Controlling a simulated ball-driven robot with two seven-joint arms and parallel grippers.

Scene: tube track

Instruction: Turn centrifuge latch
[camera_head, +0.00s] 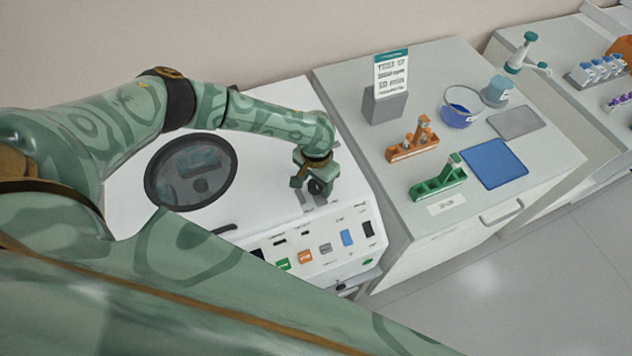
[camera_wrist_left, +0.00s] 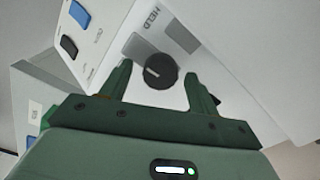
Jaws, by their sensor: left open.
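The white centrifuge (camera_head: 262,205) has a round, dark-rimmed lid window (camera_head: 190,172) on top. Its latch is a round black knob with a pale pointer line (camera_wrist_left: 160,71), close to grey patches and the label "HELD" in the left wrist view. My left gripper (camera_head: 314,187) is over the right part of the top, at the knob. In the left wrist view, its open fingers (camera_wrist_left: 157,70) stand on either side of the knob, with gaps visible. I cannot tell how deep the fingertips are. In the head view the gripper partly hides the knob. My right gripper is not in view.
The front panel has coloured switches, including a blue one (camera_head: 346,238) and an orange one (camera_head: 305,257). On the bench to the right are an orange rack (camera_head: 412,149), a green rack (camera_head: 438,187), a blue mat (camera_head: 494,164) and a sign (camera_head: 391,73).

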